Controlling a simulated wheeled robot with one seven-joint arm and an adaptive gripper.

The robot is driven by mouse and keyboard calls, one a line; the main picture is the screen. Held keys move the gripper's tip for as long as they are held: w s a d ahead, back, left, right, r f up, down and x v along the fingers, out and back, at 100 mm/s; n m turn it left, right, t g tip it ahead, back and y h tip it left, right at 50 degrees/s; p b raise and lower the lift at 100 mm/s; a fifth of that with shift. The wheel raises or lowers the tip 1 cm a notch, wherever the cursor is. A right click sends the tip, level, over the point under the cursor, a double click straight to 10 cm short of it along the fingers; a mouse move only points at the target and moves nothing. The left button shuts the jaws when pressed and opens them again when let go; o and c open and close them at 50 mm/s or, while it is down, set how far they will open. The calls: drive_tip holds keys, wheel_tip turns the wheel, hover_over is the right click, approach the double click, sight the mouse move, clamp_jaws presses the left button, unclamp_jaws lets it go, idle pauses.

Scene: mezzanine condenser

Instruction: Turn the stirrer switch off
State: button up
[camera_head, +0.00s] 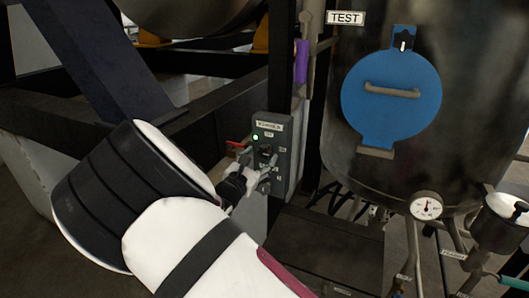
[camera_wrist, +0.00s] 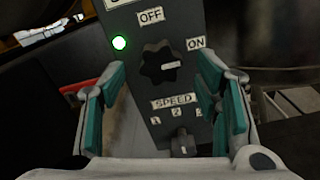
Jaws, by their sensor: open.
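The stirrer switch is a round black knob (camera_wrist: 160,66) on a dark grey control box (camera_head: 271,120). Its light pointer line points right, toward the ON side, not up at the OFF label (camera_wrist: 152,15). The ON label (camera_wrist: 196,43) is at its upper right. A green lamp (camera_wrist: 120,43) beside the knob is lit. My gripper (camera_wrist: 163,82) is open and empty, with its teal-padded fingers to the left and right of the knob. I cannot tell how far the fingertips are from the panel. In the head view my gripper (camera_head: 262,170) is at the box and partly hides its face.
A second, smaller speed knob (camera_wrist: 184,142) sits below, under a SPEED label (camera_wrist: 175,101). A large tank (camera_head: 470,120) with a blue hatch (camera_head: 391,110) stands to the right. A dark beam (camera_head: 190,125) runs behind my arm.

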sight(263, 154)
drive_tip(key=shift+x, duration=2)
drive_tip(key=shift+c, duration=0.2)
drive_tip(key=c, duration=1.1)
